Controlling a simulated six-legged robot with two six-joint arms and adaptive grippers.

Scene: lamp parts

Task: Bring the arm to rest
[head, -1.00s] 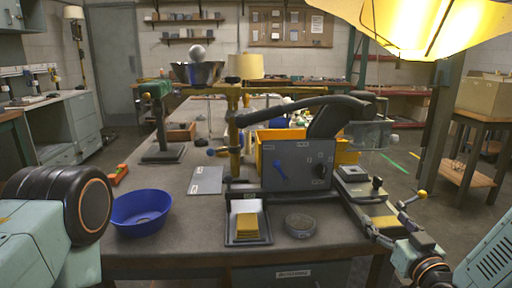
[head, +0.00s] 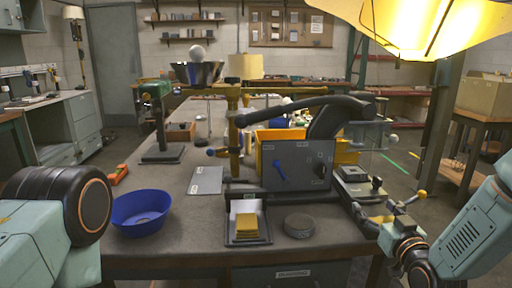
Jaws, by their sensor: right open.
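My right arm comes in from the lower right. Its gripper (head: 374,217) is open, with nothing seen between its fingers. It is over the right front part of the workbench (head: 180,245), to the right of the grey control box. Only upper parts of my left arm show at the left edge; its gripper is out of view.
A blue bowl (head: 141,211) stands at the bench's front left. A black tray (head: 247,238) with yellow pieces and a round grey disc (head: 299,225) lie in front of the grey control box (head: 297,166). A yellow shade (head: 420,25) hangs at upper right.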

